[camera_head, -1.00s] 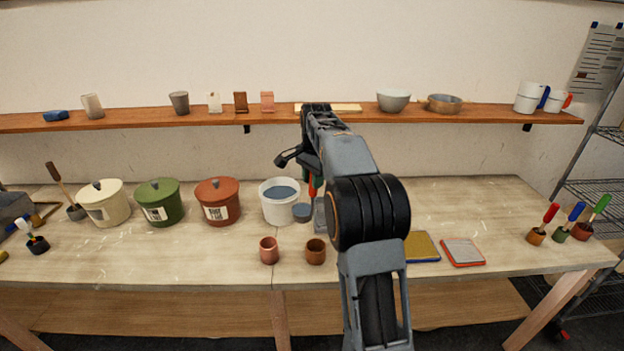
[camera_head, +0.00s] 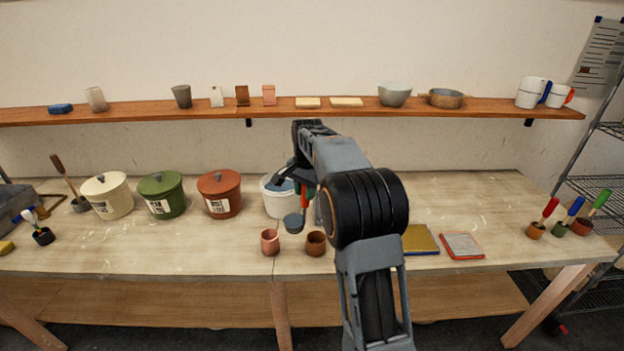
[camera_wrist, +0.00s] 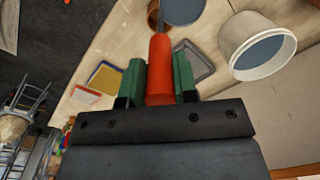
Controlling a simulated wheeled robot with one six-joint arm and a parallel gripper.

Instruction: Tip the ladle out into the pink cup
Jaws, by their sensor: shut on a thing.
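My gripper (camera_wrist: 160,85) is shut on the red handle (camera_wrist: 159,65) of the ladle, its green fingers on either side. The ladle's bowl shows in the head view (camera_head: 293,223) with blue-grey liquid, above the table between the white bucket and the cups. In the wrist view the bowl (camera_wrist: 184,10) is cut by the top edge. The pink cup (camera_head: 270,241) stands upright just left of and in front of the bowl. A brown cup (camera_head: 316,243) stands to its right. The white bucket (camera_head: 275,204) holds blue-grey liquid and is partly hidden by my arm.
Red (camera_head: 219,194), green (camera_head: 162,195) and cream (camera_head: 107,195) lidded pots stand to the left. A grey tray (camera_wrist: 194,62) lies beside the bucket. Yellow (camera_head: 420,240) and white-red (camera_head: 461,245) flat pads lie to the right.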

